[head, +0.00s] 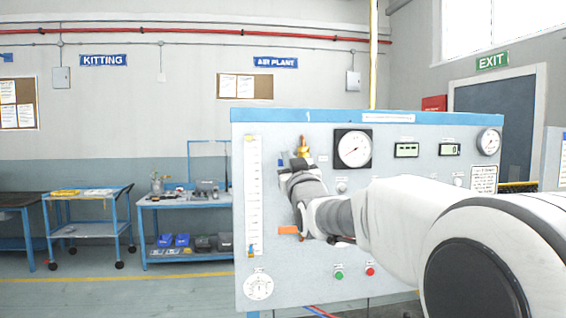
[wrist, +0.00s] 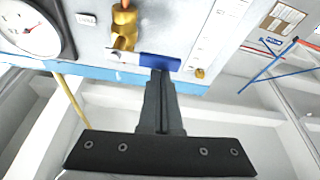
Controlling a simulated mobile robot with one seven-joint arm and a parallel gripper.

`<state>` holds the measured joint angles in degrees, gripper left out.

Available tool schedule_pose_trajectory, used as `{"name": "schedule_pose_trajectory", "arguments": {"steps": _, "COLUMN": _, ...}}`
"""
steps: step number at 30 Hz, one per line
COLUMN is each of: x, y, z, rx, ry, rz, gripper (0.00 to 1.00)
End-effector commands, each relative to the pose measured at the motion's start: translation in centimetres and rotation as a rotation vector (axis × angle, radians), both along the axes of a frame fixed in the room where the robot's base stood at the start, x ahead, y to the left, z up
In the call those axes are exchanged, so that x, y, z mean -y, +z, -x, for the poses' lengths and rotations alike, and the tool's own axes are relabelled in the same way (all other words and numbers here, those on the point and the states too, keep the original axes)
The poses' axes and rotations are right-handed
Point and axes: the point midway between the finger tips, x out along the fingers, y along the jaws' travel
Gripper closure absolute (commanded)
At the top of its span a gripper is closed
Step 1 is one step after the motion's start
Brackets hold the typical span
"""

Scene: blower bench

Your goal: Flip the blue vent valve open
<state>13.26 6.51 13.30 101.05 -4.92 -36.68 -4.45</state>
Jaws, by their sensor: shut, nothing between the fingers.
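The vent valve shows in the wrist view as a brass body (wrist: 124,28) with a blue lever handle (wrist: 160,62) on a pale metal stem. The handle sticks out sideways from the body, to the right in that view. My gripper (wrist: 159,74) is shut and empty, its fingertips at the handle's lower edge in the picture. I cannot tell whether they touch it. In the head view the brass valve top (head: 303,147) rises just above my gripper (head: 295,164) on the panel's upper left.
The panel (head: 415,262) carries a large gauge (head: 354,148) right of the valve and a scale strip (head: 253,195) to its left. An orange handle (head: 288,230) sits below, beside my arm. Green (head: 339,276) and red (head: 370,271) buttons are lower down.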

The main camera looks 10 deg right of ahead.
Motion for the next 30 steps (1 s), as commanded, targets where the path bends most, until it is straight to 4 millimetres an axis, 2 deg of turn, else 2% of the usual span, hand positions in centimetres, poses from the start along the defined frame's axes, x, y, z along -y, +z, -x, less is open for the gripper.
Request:
{"name": "schedule_pose_trajectory", "arguments": {"steps": 11, "x": 0.0, "y": -1.5, "z": 0.0, "rx": -0.002, "ry": -0.001, "rz": 0.163, "gripper": 1.0}}
{"name": "schedule_pose_trajectory", "arguments": {"steps": 30, "x": 0.9, "y": -4.1, "z": -0.1, "rx": -0.006, "ry": -0.002, "rz": 0.761, "gripper": 1.0}}
